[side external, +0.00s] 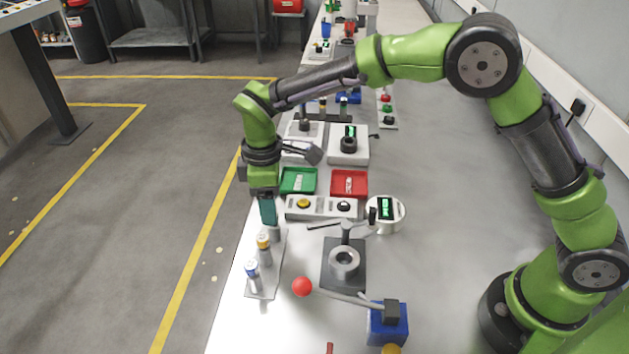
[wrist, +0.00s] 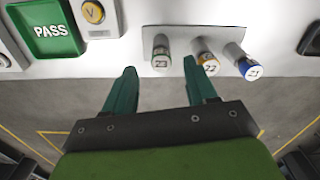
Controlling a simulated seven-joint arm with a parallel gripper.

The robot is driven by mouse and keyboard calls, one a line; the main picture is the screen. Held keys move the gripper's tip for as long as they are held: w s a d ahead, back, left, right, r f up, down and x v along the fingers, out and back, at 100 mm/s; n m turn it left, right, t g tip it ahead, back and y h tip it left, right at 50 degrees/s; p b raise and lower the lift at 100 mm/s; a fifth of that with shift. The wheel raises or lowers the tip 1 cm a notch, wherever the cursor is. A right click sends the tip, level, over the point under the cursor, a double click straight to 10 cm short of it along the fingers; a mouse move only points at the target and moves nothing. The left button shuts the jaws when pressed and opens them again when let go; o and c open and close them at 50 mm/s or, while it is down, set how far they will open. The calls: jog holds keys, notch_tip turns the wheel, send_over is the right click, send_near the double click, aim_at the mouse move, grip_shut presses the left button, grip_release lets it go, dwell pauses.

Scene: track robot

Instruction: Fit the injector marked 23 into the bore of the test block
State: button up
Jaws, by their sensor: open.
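Three grey injectors stand in a row on a light plate (wrist: 183,31). The leftmost in the wrist view, with a dark greenish end (wrist: 160,54), has a label that looks like 23. Beside it are an orange-banded one (wrist: 206,58) and a blue-ended one (wrist: 245,64); their numbers are hard to read. My gripper (wrist: 159,76) is open, its green fingers pointing toward the leftmost injector, which lies between their lines. In the side view my gripper (side external: 268,212) is low at the row's far end and mostly hides that injector. The test block (side external: 344,262) has a round grey collar with an open bore.
A lever with a red ball (side external: 302,286) and a blue block (side external: 388,326) are near the test block. Behind are a button panel (side external: 324,207), a round gauge (side external: 386,212), a green tray (side external: 299,180) and a red tray (side external: 349,184). The right table side is clear.

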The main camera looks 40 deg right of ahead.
notch_tip(320, 180, down, 4)
jog(key=shift+s+f, duration=0.15)
jog(key=shift+f, duration=0.1)
jog(key=shift+c, duration=0.2)
grip_shut()
